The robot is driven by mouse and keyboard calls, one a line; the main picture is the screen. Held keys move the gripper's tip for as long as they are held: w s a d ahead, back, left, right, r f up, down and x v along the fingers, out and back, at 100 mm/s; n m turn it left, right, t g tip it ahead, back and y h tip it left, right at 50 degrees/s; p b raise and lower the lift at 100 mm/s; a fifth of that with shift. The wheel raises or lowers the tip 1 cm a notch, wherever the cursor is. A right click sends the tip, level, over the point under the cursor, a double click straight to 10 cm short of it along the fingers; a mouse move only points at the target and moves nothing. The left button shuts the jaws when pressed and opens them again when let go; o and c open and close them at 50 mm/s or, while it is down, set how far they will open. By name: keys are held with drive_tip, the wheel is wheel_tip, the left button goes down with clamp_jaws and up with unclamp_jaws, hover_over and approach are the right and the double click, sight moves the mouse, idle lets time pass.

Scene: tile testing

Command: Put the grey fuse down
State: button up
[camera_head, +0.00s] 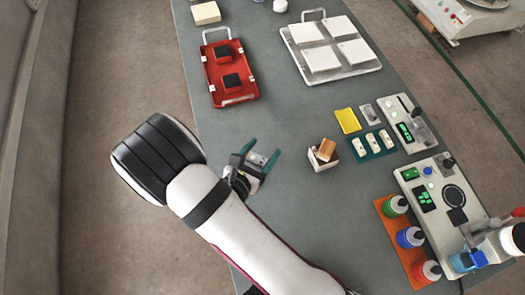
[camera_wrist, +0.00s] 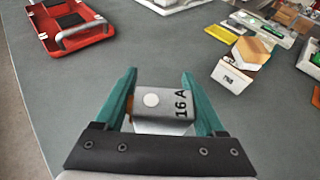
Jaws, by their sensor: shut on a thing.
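The grey fuse (camera_wrist: 165,103) is marked "16 A" and sits between the teal fingers of my gripper (camera_wrist: 160,95) in the wrist view. My gripper is shut on it. In the head view the fuse (camera_head: 257,159) shows small between the fingertips of my gripper (camera_head: 259,158), over the grey table (camera_head: 290,215). How high the fuse is above the table I cannot tell.
A white box (camera_head: 318,163) with a tan block (camera_head: 326,149) is to the right. Beyond it are a teal tray (camera_head: 391,149) with white pieces, a yellow piece (camera_head: 347,120) and instruments (camera_head: 435,197). A red case (camera_head: 240,97) and a white tile tray (camera_head: 372,67) lie farther back. Table around the gripper is clear.

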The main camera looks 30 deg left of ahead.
sight(262, 158)
drive_tip(key=shift+f, duration=1.95)
drive_tip(key=shift+f, duration=0.1)
drive_tip(key=o, duration=1.4)
